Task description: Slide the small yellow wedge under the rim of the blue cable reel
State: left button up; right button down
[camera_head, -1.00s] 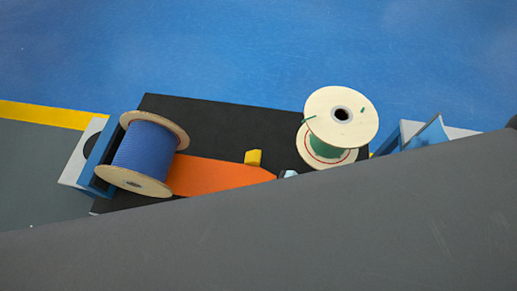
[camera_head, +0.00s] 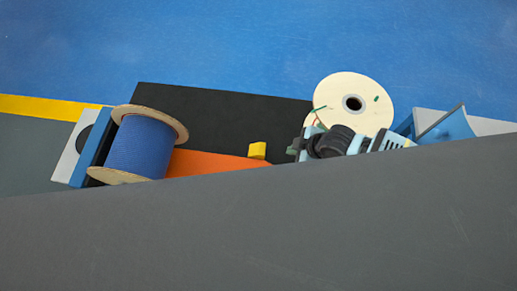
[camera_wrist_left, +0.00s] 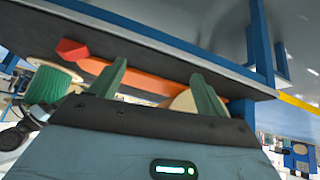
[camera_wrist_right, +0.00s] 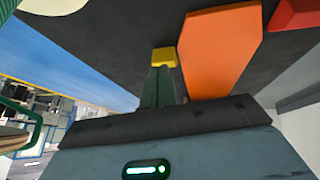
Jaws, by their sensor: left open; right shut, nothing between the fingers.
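The small yellow wedge (camera_head: 257,150) sits by the far edge of the orange board (camera_head: 205,162). The blue cable reel (camera_head: 142,148), with tan rims, lies on its side left of it, with its lower part hidden by a grey edge. My right gripper (camera_head: 293,149) is shut and empty, just right of the wedge. In the right wrist view the wedge (camera_wrist_right: 163,57) shows right beyond the shut fingers (camera_wrist_right: 158,84); I cannot tell whether they touch. My left gripper (camera_wrist_left: 159,72) is open and empty in the left wrist view, and out of the head view.
A cream-rimmed green reel (camera_head: 340,98) stands behind my right gripper. Blue-and-white holders stand at the left (camera_head: 92,147) and right (camera_head: 447,127). A large grey surface (camera_head: 260,225) hides the near area. The black mat (camera_head: 215,117) behind the wedge is clear.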

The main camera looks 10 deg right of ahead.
jog(key=b+x, duration=0.2)
jog(key=x, duration=0.1)
jog(key=shift+s+f, duration=0.1)
jog(key=shift+f, duration=0.1)
jog(key=b+x, duration=0.2)
jog(key=shift+a+f, duration=0.15)
jog(key=shift+f, duration=0.1)
jog(key=shift+b+x, duration=0.8)
jog(key=shift+b, duration=0.2)
jog(key=shift+w+b+x, duration=0.25)
jog(key=shift+b+x, duration=0.4)
jog(key=shift+x, duration=0.45)
pick_arm(q)
notch_tip(320, 180, down, 7)
jog(key=shift+s+f+g+b, duration=0.2)
jog(key=shift+g+b, duration=0.1)
jog(key=shift+b, duration=0.1)
pick_arm(e)
jog(key=shift+w+a+f, duration=0.25)
jog(key=shift+f, duration=0.1)
pick_arm(q)
jog(key=shift+w, duration=0.1)
pick_arm(e)
jog(key=shift+a, duration=0.15)
